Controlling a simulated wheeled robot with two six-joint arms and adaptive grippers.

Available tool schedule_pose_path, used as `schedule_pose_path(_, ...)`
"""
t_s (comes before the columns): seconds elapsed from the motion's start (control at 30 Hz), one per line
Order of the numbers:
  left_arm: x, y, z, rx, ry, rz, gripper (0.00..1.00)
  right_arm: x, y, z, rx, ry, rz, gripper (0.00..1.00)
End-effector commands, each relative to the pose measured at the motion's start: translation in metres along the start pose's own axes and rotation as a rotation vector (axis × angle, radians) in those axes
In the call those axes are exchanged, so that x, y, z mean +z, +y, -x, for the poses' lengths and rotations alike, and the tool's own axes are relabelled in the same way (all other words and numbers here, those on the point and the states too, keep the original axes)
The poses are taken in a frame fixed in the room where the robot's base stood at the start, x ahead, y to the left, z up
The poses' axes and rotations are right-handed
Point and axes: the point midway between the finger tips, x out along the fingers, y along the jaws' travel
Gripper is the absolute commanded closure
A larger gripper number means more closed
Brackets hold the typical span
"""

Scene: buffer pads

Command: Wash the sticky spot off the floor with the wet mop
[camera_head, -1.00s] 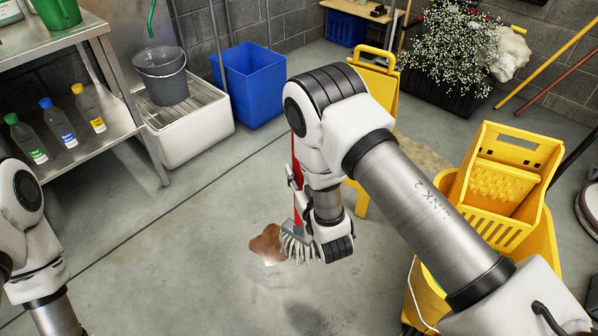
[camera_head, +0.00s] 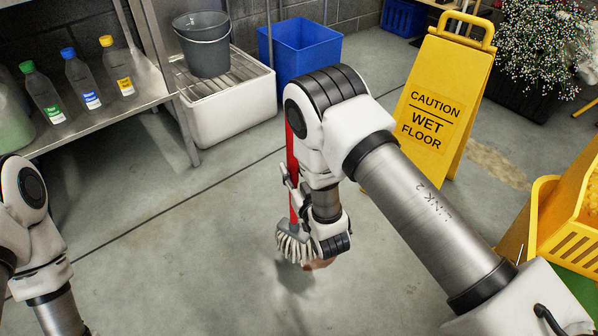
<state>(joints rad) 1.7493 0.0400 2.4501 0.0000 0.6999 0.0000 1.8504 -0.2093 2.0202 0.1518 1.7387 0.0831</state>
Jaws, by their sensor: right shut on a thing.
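The wet mop has a red handle (camera_head: 291,160) and a head of pale grey strands (camera_head: 294,247). It stands roughly upright, with its head low over the floor. My right gripper (camera_head: 289,178) is shut on the handle, partly hidden by its own wrist. The sticky spot (camera_head: 318,265) is a brown patch showing just right of the mop head. Most of it is hidden by the head and my wrist. I cannot tell whether the strands touch the floor. My left arm shows at the left edge; its gripper is out of view.
A yellow wet-floor sign (camera_head: 437,105) stands behind my right arm. A yellow mop bucket (camera_head: 560,215) is at the right edge. A white basin (camera_head: 225,110) holding a grey bucket (camera_head: 203,45), a blue bin (camera_head: 299,50) and a bottle shelf (camera_head: 100,118) line the back. The floor at left centre is clear.

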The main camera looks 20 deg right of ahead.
Motion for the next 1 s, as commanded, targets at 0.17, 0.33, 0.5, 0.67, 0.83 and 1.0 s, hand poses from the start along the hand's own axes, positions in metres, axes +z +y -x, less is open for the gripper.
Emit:
schedule_pose_path(0.17,0.0,0.0,-0.035,0.0,0.001,0.0,0.6,0.033,-0.003,-0.003,-0.008,0.008,0.0,1.0)
schedule_pose_path(0.33,-0.001,0.0,-0.044,0.0,0.001,0.0,0.6,0.043,-0.003,-0.003,-0.009,0.007,0.0,1.0)
schedule_pose_path(0.5,-0.001,-0.001,-0.072,0.0,0.002,0.001,0.6,0.072,-0.003,-0.003,-0.009,0.006,0.0,1.0)
schedule_pose_path(0.67,-0.001,-0.001,-0.062,0.0,0.002,0.001,0.6,0.061,-0.003,-0.003,-0.009,0.008,0.0,1.0)
schedule_pose_path(0.83,-0.001,-0.001,-0.062,0.0,0.002,0.001,0.6,0.063,-0.003,-0.003,-0.009,0.007,0.0,1.0)
schedule_pose_path(1.0,-0.001,-0.001,-0.065,0.0,0.002,0.001,0.6,0.066,-0.003,-0.003,-0.009,0.007,0.0,1.0)
